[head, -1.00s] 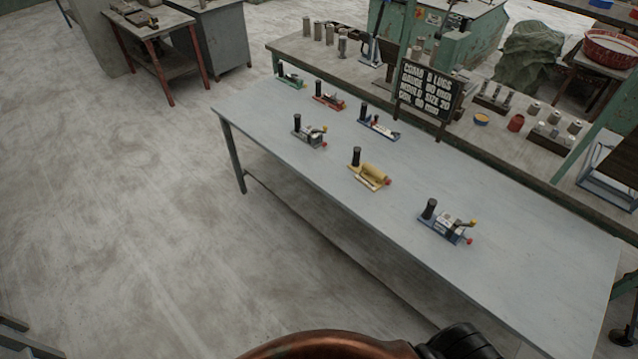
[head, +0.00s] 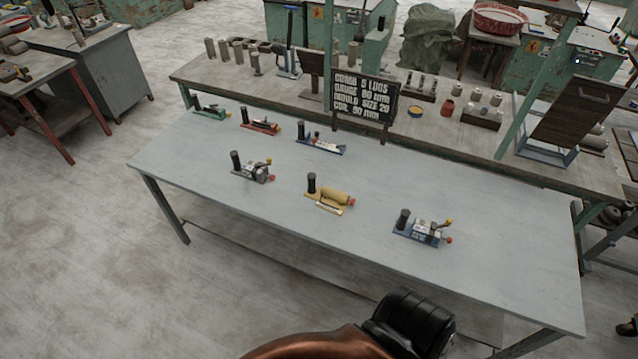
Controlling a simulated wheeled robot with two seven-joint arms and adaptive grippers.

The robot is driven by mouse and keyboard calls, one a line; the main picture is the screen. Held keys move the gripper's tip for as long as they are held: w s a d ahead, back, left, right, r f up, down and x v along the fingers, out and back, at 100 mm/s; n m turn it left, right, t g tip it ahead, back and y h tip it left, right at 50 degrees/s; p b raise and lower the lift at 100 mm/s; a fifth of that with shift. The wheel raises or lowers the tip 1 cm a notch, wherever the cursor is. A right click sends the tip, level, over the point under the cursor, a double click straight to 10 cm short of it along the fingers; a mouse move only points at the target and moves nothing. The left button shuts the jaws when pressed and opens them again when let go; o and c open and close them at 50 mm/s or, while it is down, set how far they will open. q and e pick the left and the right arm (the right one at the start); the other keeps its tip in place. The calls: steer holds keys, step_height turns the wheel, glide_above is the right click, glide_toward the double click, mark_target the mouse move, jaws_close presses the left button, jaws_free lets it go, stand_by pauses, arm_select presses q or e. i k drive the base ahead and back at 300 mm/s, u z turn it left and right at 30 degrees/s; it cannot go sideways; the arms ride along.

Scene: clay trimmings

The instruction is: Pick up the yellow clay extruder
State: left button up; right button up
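The yellow clay extruder (head: 332,197) lies on the grey-blue table (head: 480,279), near the middle of its front half. It has a black upright handle at its left end, a yellow barrel and a small red tip at its right end. Nothing touches it. Neither of my grippers shows in the head view. Only a copper-coloured and black part of my own body (head: 405,325) shows at the bottom edge, well short of the extruder.
Similar tools stand around it: a grey one (head: 252,172) to the left, a blue-based one (head: 422,232) to the right, and blue (head: 320,146), red (head: 260,127) and green (head: 210,111) ones behind. A black sign (head: 364,103) stands at the table's back. Floor is clear at left.

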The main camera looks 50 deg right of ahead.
mark_target(332, 201)
steer(key=z, duration=0.4)
steer(key=i, duration=0.95)
steer(key=z, duration=1.45)
steer(key=i, duration=0.6)
steer(key=z, duration=0.6)
